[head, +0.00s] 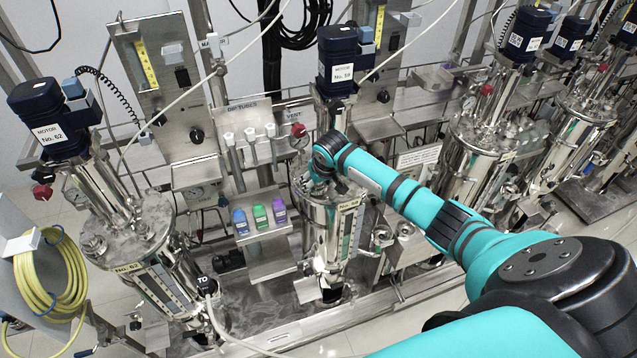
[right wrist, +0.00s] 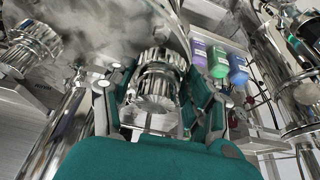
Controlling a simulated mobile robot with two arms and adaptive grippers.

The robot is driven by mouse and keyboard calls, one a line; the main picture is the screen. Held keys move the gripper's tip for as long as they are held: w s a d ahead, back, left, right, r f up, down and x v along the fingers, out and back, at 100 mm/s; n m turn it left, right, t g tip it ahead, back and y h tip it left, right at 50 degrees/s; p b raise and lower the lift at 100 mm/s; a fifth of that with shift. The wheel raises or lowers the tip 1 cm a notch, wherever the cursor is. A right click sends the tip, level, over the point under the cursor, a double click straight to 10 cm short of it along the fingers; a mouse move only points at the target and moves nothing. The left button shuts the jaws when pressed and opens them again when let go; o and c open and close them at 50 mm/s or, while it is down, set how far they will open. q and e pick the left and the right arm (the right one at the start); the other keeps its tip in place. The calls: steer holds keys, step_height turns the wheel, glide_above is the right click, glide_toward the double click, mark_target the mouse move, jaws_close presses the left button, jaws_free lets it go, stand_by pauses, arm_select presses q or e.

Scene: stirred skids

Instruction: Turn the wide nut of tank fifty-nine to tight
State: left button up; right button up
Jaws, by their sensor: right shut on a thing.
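Tank fifty-nine (head: 345,225) is the steel vessel in the middle of the head view, under the dark blue motor (head: 338,60). My right arm reaches in from the right, and its wrist is at the tank's lid. The right gripper (right wrist: 160,100) has its two fingers on either side of a wide, ridged steel nut (right wrist: 161,80) and is shut on it. The nut sits below the tank's lid rim (right wrist: 130,25) in the wrist view. In the head view the nut and fingertips are hidden by my wrist. My left gripper is not in view.
Another ridged fitting (right wrist: 32,45) is at the left of the wrist view. Purple, green and blue bottles (head: 260,216) stand on a shelf left of the tank. Tank sixty-two (head: 150,265) and a yellow hose (head: 48,275) are further left. More tanks (head: 480,160) stand right.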

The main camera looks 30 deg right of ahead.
steer(key=shift+w+a+m+h, duration=0.15)
steer(key=shift+m+h, duration=0.45)
steer(key=shift+m, duration=1.2)
steer(key=shift+a+m+g+h, duration=0.1)
steer(key=shift+m+g+h, duration=0.55)
steer(key=shift+m, duration=1.25)
steer(key=shift+w+m+g+h, duration=0.1)
steer(key=shift+m+g+h, duration=0.3)
steer(key=shift+m, duration=0.95)
steer(key=shift+w+m+g+h, duration=0.1)
steer(key=shift+m+g, duration=0.45)
steer(key=shift+m, duration=0.8)
steer(key=shift+m+b, duration=0.35)
steer(key=shift+m, duration=0.15)
steer(key=o, duration=0.9)
steer(key=shift+a, duration=0.1)
steer(key=v, duration=1.2)
steer(key=shift+w+r, duration=0.1)
steer(key=shift+w, duration=0.15)
